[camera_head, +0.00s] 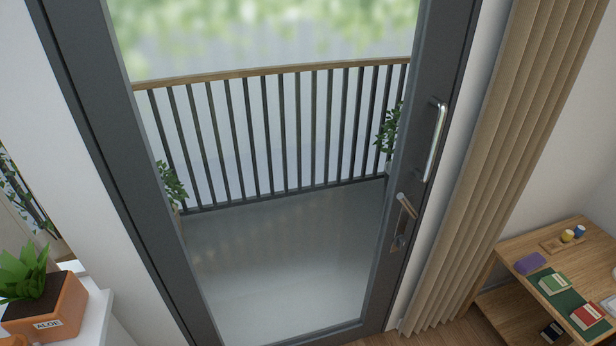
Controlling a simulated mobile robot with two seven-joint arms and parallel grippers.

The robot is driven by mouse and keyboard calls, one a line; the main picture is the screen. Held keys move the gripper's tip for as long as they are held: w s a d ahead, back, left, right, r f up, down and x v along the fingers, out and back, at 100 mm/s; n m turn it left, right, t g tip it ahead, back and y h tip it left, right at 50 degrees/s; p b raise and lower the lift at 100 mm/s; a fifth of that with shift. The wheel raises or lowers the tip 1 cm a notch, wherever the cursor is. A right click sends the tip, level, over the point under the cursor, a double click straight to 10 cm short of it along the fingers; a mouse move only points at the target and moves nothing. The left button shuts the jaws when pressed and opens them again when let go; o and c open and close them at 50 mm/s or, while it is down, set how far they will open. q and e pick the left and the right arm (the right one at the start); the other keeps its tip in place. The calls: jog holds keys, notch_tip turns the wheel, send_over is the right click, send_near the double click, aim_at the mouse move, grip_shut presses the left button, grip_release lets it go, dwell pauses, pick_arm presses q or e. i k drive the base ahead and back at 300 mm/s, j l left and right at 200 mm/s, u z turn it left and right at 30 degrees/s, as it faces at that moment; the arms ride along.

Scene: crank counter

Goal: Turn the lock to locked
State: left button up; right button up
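A dark-framed glass door (385,285) fills the middle of the head view. On its right stile sits a slim metal plate with a silver lever piece (406,206) at its upper end, slanting down to the right. Lower on the same plate is a small lock piece (398,241); it is too small to tell which way it is turned. A long silver pull handle (436,142) stands above them on the same stile. Neither of my grippers shows in this view.
A beige curtain (500,150) hangs just right of the door frame. A wooden shelf table (512,247) with books and small jars stands at the lower right. A potted aloe (45,308) is on a white ledge at the lower left. A railed balcony lies behind the glass.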

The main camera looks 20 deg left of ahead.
aim_at(399, 241)
jog(key=i+j+u, duration=0.55)
jog(key=i, duration=0.35)
